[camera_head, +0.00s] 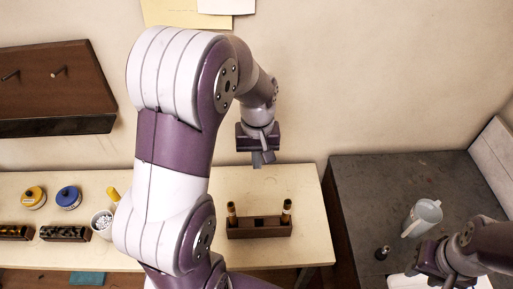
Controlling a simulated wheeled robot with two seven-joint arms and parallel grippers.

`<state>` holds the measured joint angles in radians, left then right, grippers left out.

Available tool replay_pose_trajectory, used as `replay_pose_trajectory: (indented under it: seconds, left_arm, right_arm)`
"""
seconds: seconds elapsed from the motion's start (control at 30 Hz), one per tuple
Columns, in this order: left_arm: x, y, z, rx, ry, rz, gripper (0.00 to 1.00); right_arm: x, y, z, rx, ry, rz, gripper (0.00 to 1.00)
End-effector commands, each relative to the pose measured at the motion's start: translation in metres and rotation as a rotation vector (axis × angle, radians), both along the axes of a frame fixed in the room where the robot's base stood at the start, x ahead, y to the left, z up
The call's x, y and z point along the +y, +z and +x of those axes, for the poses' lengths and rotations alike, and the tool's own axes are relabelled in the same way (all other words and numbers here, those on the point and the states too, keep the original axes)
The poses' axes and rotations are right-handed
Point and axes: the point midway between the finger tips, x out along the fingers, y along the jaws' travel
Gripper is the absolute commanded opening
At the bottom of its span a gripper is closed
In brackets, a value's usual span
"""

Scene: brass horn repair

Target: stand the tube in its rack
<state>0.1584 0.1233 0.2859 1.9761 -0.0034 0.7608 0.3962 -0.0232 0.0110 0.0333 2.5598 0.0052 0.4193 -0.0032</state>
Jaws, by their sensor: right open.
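A dark wooden rack (245,232) stands on the pale table, right of my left arm. One brass-coloured tube (232,212) stands upright at its left end, another (287,210) at its right end. The rack's middle shows a dark opening. My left gripper (263,160) hangs above and behind the rack, well clear of it, fingers pointing down. I cannot tell whether its fingers are apart, and no tube shows in it. My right gripper (432,270) is open at the lower right, near a grey jug. No loose tube is clearly visible; my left arm hides part of the table.
On the left of the table are a yellow tin (34,197), a blue tin (68,197), a white cup (103,224) and dark trays (64,233). The grey jug (423,217) and a small black item (382,253) stand on the dark right-hand bench (365,190).

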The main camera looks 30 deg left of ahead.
Motion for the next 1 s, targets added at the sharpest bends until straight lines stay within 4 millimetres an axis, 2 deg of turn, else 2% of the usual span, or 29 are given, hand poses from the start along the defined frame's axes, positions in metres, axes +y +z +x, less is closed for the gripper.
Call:
replay_pose_trajectory:
  seconds: [0.33, 0.8, 1.0]
  left_arm:
    - [0.0, -0.006, 0.0, 0.0, 0.0, 0.0, 0.0]
    - [0.0, -0.056, -0.001, 0.0, 0.0, 0.0, 0.0]
    - [0.0, -0.058, -0.001, 0.0, 0.0, 0.0, 0.0]
  right_arm:
    - [0.0, -0.006, 0.0, 0.0, 0.0, 0.0, 0.4]
    - [0.0, -0.051, 0.0, 0.0, 0.0, 0.0, 0.4]
    - [0.0, -0.052, 0.0, 0.0, 0.0, 0.0, 0.4]
